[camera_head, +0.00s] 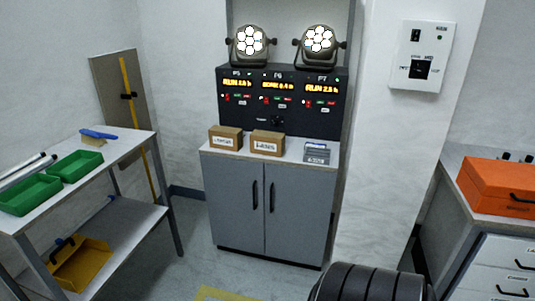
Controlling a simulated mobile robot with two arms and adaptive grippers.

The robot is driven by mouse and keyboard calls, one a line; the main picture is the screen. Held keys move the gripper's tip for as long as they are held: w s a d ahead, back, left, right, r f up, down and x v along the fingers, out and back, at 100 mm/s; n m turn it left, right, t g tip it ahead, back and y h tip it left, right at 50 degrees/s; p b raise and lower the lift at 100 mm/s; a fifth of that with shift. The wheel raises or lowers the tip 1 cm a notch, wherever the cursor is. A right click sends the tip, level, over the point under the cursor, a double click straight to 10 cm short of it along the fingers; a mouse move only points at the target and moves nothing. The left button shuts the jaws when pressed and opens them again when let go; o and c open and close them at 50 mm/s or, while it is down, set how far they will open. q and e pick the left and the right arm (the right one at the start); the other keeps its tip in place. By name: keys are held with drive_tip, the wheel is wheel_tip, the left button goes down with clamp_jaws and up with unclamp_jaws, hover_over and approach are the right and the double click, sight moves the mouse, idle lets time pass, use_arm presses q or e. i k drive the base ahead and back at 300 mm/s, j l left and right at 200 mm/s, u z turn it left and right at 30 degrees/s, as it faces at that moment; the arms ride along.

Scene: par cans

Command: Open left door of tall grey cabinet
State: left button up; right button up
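A grey cabinet (233,232) with two shut doors stands against the back wall, below a white top. Its left door (232,202) has a black vertical handle (255,195) near the middle seam. Its right door (299,213) has a matching handle (271,197). The cabinet is about waist height, and I cannot tell if it is the tall one named in the task. No other grey cabinet with double doors shows. Neither of my grippers is in view.
A shelf table (128,143) with green trays (76,165) stands left. A drawer unit (457,215) with an orange case (497,187) stands right. A black ribbed rounded thing (368,284) is at the bottom. Floor before the cabinet is largely clear.

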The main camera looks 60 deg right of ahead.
sight(235, 188)
drive_tip(key=z, duration=1.65)
drive_tip(key=i+l, duration=0.15)
